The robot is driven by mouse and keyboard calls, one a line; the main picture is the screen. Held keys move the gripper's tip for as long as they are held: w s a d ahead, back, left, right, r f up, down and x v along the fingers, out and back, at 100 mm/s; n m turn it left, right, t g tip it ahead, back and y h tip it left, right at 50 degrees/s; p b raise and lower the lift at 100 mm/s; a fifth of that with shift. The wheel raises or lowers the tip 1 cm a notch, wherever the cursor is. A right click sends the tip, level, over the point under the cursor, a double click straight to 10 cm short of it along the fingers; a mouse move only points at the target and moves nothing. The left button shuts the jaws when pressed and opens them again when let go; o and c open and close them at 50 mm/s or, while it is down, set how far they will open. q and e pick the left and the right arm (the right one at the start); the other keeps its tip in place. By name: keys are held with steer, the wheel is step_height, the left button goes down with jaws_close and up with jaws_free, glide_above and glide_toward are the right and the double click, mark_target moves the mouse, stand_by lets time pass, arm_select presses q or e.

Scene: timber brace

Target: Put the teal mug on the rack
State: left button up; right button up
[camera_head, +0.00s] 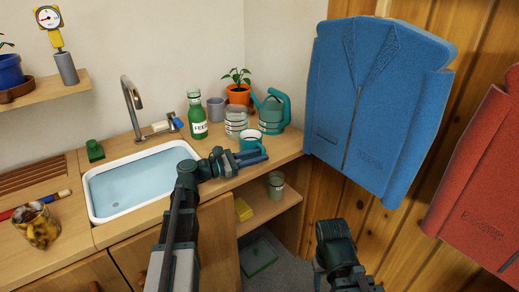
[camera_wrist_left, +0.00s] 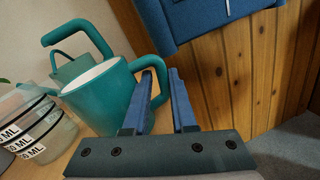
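The teal mug (camera_head: 250,140) stands upright at the front right of the wooden counter. In the left wrist view the mug (camera_wrist_left: 105,92) shows its pale inside, and its handle points at my gripper. My left gripper (camera_head: 258,156) is at the mug's near side. In the left wrist view its two blue fingers (camera_wrist_left: 160,75) are apart, with the handle between their tips; contact is unclear. A slatted wooden rack (camera_head: 28,176) lies on the counter left of the sink. My right gripper is out of view; only part of that arm shows at the bottom.
A teal watering can (camera_head: 271,111), a glass jar (camera_head: 236,121), a green bottle (camera_head: 197,116) and a grey cup (camera_head: 216,109) stand close behind the mug. The water-filled sink (camera_head: 140,180) and tap (camera_head: 132,103) lie left. Blue (camera_head: 370,100) and red jackets hang right.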

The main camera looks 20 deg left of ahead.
arm_select(q)
steer(key=shift+a, duration=0.1)
jaws_close()
stand_by(1.2)
